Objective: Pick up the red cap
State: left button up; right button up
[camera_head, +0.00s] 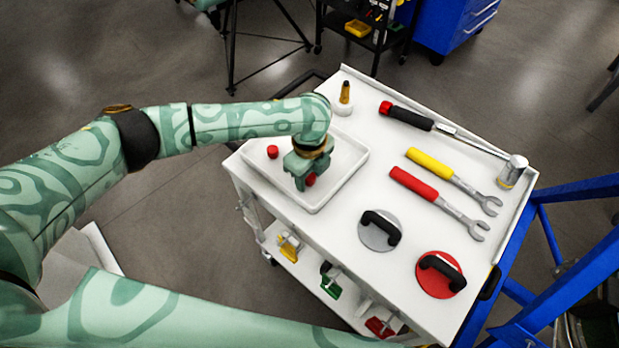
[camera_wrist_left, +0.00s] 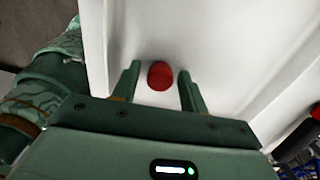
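A small round red cap (camera_head: 310,179) is in the white tray (camera_head: 354,158), partly hidden by my left gripper (camera_head: 307,184) in the head view. In the left wrist view the red cap (camera_wrist_left: 160,75) lies between the two fingers of my left gripper (camera_wrist_left: 160,78), with a gap on each side. The left gripper is open and reaches down into the tray. A second small red cap (camera_head: 272,151) lies in the tray, left of the gripper in the head view. My right gripper is in neither view.
On the white cart top (camera_head: 330,240) right of the tray lie a mallet (camera_head: 460,132), a yellow-handled wrench (camera_head: 430,163), a red-handled wrench (camera_head: 415,184), a grey disc (camera_head: 372,236) and a red disc (camera_head: 432,286). A small bottle (camera_head: 345,95) stands behind the tray.

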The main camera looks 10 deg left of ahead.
pick_arm(q)
grip_shut()
jog(key=shift+r+p, duration=0.3)
jog(key=shift+r, duration=0.3)
notch_tip(320, 180, up, 3)
jog(key=shift+s+p, duration=0.1)
jog(key=shift+p, duration=0.75)
jog(key=s+a+r+p, duration=0.3)
jog(key=s+r+p, duration=0.3)
jog(key=s+r, duration=0.3)
jog(key=s, duration=0.4)
jog(key=shift+s+a, duration=0.2)
jog(key=shift+a, duration=0.1)
jog(key=c, duration=0.7)
grip_release()
jog(key=shift+f, duration=0.1)
grip_shut()
